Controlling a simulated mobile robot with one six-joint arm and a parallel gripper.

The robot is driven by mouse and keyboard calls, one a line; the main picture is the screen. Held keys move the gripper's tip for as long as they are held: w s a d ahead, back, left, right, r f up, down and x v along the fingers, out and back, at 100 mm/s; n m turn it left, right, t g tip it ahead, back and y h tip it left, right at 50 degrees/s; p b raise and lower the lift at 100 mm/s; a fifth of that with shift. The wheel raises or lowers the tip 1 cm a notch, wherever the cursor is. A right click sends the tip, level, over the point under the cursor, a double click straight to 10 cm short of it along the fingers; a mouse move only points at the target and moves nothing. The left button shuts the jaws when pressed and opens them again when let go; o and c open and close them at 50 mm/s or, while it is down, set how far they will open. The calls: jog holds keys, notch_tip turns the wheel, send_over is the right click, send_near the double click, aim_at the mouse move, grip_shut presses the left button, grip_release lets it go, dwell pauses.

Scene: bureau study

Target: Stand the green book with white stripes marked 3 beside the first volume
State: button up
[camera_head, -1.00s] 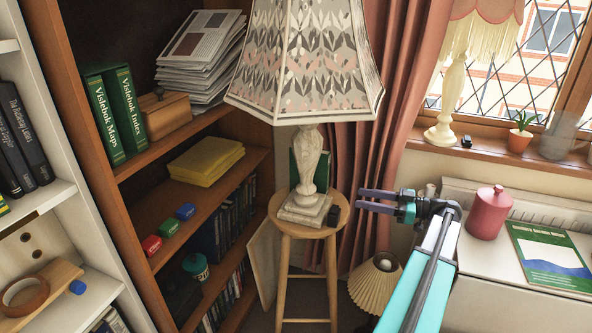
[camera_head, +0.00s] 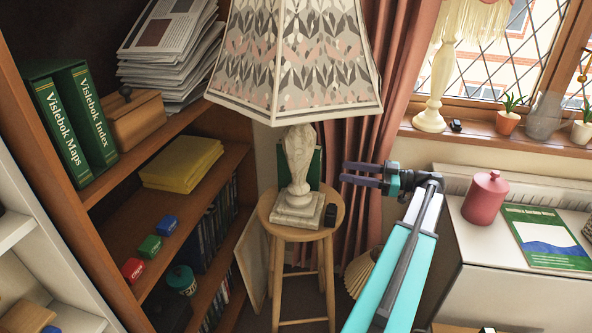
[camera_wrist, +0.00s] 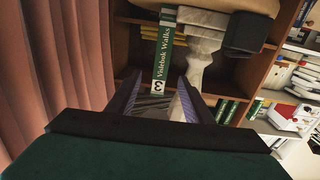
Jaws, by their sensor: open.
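The green book (camera_head: 314,166) stands upright on the stool, partly hidden behind the lamp's pale stem. In the wrist view its spine (camera_wrist: 164,52) reads "Vislebok Walks", with a 3 and white bands. My gripper (camera_head: 344,172) is open and empty, to the right of the lamp stem. In the wrist view the book appears beyond and between my fingers (camera_wrist: 162,98), apart from them. Two matching green volumes, "Vislebok Maps" (camera_head: 60,135) and "Vislebok Index" (camera_head: 95,125), stand upright on the brown bookcase; their volume numbers are not readable.
The lamp (camera_head: 298,170) with its wide shade (camera_head: 295,60) stands on the round stool (camera_head: 268,215), with a small black object (camera_head: 331,214) at the right. A wooden box (camera_head: 135,120) is right of the green volumes. A white cabinet (camera_head: 500,265) is at right.

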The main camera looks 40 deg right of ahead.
aim_at(308, 166)
jog(key=shift+w+a, duration=0.1)
jog(key=x, duration=0.8)
jog(key=shift+w+a+p, duration=0.15)
jog(key=shift+w+p, duration=0.1)
jog(key=shift+p, duration=0.05)
jog(key=shift+f, duration=0.1)
jog(key=shift+p+x, duration=0.35)
jog(key=shift+x, duration=2.2)
grip_shut()
